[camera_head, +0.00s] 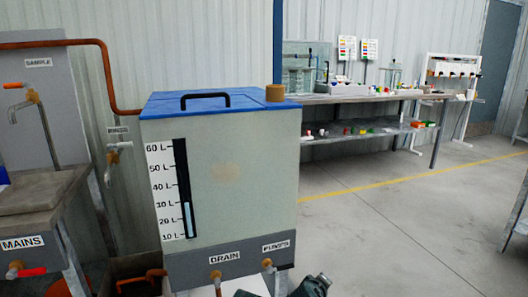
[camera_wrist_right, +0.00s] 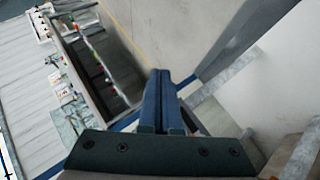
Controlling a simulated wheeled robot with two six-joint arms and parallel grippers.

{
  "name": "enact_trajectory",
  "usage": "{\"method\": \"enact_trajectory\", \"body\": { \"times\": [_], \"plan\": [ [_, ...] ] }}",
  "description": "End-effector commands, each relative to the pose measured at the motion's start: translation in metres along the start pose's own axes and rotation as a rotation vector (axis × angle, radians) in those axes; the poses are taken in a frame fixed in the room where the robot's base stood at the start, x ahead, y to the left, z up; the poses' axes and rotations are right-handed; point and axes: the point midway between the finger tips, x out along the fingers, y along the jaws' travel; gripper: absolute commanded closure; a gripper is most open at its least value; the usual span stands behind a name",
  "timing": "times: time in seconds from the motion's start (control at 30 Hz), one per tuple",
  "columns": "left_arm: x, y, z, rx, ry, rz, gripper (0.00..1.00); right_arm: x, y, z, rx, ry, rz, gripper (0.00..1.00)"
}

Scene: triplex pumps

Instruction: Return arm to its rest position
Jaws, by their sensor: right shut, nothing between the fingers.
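My right gripper (camera_wrist_right: 160,100) shows in the right wrist view with its two blue fingers pressed together and nothing between them. The wrist is tilted, so the room appears slanted behind the fingers. In the head view, a dark piece of my own arm (camera_head: 312,286) shows at the bottom edge, right of the tank's PUMPS valve; most of that arm is out of frame. My left gripper is in neither view.
A tank (camera_head: 250,205) with a blue lid (camera_head: 205,105) and a litre scale stands in front. Its DRAIN valve (camera_head: 215,275) and PUMPS valve (camera_head: 267,265) are low on it. A MAINS sink (camera_head: 40,197) is at left.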

Motion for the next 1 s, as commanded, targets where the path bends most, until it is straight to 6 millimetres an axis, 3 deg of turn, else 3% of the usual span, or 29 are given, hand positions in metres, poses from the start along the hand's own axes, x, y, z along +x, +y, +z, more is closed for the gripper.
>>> {"method": "enact_trajectory", "body": {
  "times": [0.03, 0.2, 0.3, 0.47, 0.77, 1.0],
  "plan": [
    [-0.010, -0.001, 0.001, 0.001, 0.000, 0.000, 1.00, -0.013, -0.020, 0.006, 0.063, -0.071, -0.098, 1.00],
    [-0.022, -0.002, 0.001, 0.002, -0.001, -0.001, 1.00, -0.057, -0.093, 0.031, 0.204, -0.305, -0.402, 1.00],
    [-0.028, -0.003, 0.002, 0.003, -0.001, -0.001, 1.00, -0.089, -0.125, 0.040, 0.237, -0.418, -0.547, 1.00],
    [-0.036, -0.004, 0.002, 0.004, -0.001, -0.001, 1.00, -0.143, -0.161, 0.050, 0.245, -0.578, -0.746, 1.00],
    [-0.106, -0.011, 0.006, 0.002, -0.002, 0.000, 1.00, -0.183, -0.107, 0.028, 0.249, -0.585, -0.751, 1.00],
    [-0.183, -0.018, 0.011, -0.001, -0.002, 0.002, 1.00, -0.226, -0.047, 0.004, 0.252, -0.586, -0.750, 1.00]
  ]
}}
